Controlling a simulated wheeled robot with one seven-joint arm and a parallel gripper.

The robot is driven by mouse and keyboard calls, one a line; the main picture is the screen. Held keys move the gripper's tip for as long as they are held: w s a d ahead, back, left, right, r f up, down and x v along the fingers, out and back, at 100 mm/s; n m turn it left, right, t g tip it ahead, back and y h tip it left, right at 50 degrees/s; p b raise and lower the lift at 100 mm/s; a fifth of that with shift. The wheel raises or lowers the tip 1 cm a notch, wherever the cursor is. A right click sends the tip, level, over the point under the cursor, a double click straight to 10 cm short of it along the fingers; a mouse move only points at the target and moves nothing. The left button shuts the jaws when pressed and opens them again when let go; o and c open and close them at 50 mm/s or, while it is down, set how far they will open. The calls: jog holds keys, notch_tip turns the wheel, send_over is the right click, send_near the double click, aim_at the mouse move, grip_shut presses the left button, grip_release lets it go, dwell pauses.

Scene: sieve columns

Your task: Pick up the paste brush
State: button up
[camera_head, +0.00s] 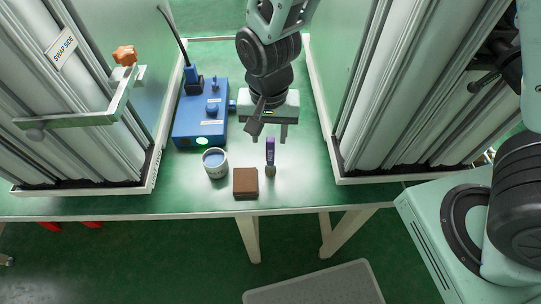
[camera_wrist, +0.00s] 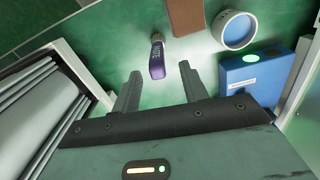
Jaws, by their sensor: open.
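The paste brush (camera_head: 270,156) has a purple handle and lies on the green table beside a brown block. My gripper (camera_head: 268,133) is above the table, just behind the brush in the head view. In the wrist view its two fingers (camera_wrist: 160,82) are spread apart with nothing between the tips, and the brush lies beyond them, roughly in line with the gap.
The brown block (camera_head: 245,182) and a white cup (camera_head: 215,163) stand left of the brush. A blue device (camera_head: 201,118) with a lever is farther back left. Tall white-framed columns (camera_head: 75,100) and (camera_head: 415,90) flank the table on both sides. The front edge is close to the block.

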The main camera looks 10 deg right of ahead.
aim_at(270, 157)
notch_tip(270, 157, down, 5)
jog(key=shift+s+d+r, duration=0.1)
jog(key=shift+d, duration=0.05)
grip_shut()
jog(key=shift+r, duration=0.1)
